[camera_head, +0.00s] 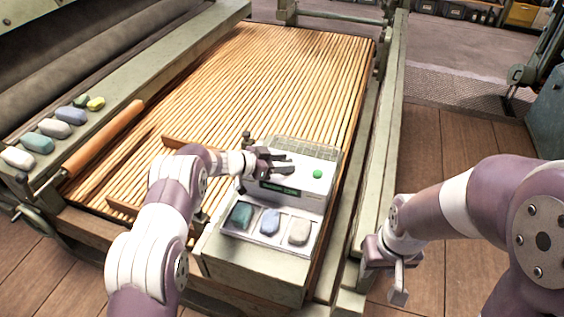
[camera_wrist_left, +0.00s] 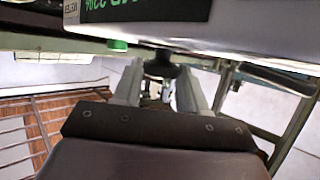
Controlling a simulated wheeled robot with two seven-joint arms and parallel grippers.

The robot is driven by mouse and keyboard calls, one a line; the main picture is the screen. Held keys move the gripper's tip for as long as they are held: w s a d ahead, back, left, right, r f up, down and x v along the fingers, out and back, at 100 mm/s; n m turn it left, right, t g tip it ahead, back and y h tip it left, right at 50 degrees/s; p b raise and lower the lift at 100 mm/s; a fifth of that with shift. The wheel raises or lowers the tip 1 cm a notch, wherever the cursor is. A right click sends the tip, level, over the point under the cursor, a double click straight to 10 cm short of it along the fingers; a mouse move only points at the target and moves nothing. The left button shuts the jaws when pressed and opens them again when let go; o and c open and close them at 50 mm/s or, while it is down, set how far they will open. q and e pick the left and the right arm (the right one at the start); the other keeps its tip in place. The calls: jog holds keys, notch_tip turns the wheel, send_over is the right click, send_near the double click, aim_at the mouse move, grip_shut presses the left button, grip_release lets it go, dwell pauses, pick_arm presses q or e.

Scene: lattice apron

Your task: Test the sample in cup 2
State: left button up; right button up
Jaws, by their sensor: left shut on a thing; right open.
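A pale tester box (camera_head: 300,197) with a dark display (camera_head: 282,189) in green text and a green button (camera_head: 317,174) stands on the bench. Three compartments in its front tray (camera_head: 267,244) hold a teal lump (camera_head: 240,215), a blue lump (camera_head: 269,222) and a pale beige lump (camera_head: 299,231); I cannot read cup numbers. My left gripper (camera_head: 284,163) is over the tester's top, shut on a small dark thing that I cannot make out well. The left wrist view shows the fingers (camera_wrist_left: 160,85), the display (camera_wrist_left: 145,8) upside down and the button (camera_wrist_left: 117,45). My right gripper (camera_head: 383,275) is open and empty.
Several coloured lumps (camera_head: 55,128) lie on a ledge at the left. A slatted wooden apron (camera_head: 270,80) stretches behind the tester, with a green-grey rail (camera_head: 374,160) to its right. The wooden floor (camera_head: 450,140) at the right is clear.

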dwell(0.4)
pick_arm(q)
jog(key=o, duration=1)
jog(key=v, duration=1.2)
jog(key=shift+a+r, duration=0.2)
jog(key=shift+a, duration=0.1)
